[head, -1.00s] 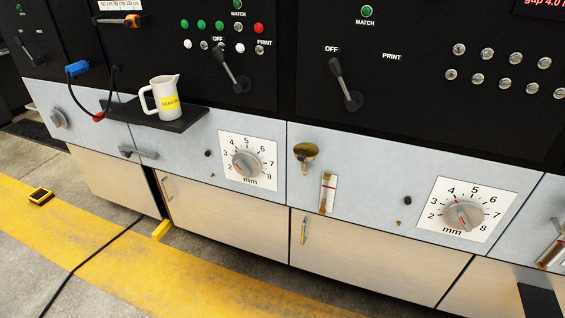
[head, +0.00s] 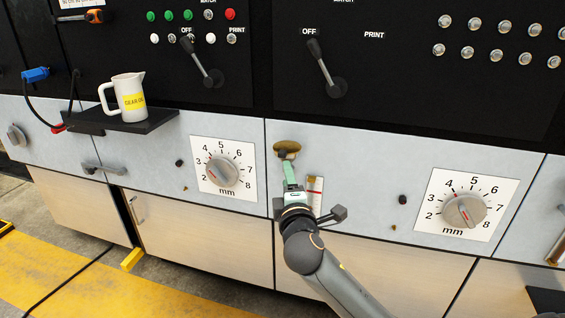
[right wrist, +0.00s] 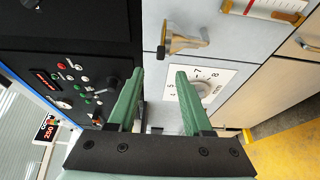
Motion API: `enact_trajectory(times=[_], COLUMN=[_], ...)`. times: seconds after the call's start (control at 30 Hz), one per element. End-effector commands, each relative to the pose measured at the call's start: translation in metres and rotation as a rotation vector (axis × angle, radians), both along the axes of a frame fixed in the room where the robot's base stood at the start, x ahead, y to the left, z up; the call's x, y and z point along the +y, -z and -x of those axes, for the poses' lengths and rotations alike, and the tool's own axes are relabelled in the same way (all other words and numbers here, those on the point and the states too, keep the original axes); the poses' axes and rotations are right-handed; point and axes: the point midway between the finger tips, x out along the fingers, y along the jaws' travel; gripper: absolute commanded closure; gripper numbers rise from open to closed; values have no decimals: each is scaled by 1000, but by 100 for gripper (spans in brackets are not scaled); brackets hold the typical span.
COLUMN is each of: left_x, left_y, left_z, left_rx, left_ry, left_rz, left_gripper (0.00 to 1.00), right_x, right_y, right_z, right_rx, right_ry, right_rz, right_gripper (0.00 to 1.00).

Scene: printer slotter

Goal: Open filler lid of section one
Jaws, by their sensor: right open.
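The brass filler lid (head: 287,148) sits on the light grey panel, left of and above a vertical sight gauge (head: 314,194). Its top is seen as an oval cap, and it looks closed. In the right wrist view the brass lid (right wrist: 184,42) shows beyond the fingertips, with the gauge (right wrist: 268,8) at the top. My right gripper (head: 289,167) is just below the lid in the head view. Its green fingers are apart and empty in the right wrist view (right wrist: 160,72); the lid is not between them. My left gripper is out of view.
A white jug labelled gear oil (head: 128,98) stands on a black shelf (head: 150,122) to the left. A dial (head: 221,172) is left of the lid and another (head: 464,210) is to its right. Black control panels with levers are above.

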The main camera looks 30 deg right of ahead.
Motion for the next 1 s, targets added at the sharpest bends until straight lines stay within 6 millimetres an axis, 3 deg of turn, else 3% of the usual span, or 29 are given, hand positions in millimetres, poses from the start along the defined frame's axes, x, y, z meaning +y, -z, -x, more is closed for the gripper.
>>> enact_trajectory(times=[0.2,0.5,0.93,1.0], left_x=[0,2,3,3], left_y=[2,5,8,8], left_z=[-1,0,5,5], left_rx=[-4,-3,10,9], left_ry=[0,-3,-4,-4], left_rz=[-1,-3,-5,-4], left_gripper=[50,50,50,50], right_x=[-21,-38,-42,-42], right_y=[0,1,1,1], right_z=[-40,-75,-83,-83], right_rx=[-1,0,0,0], right_ry=[2,-1,-3,-3], right_rz=[-2,-3,-4,-4], right_gripper=[50,50,50,57])
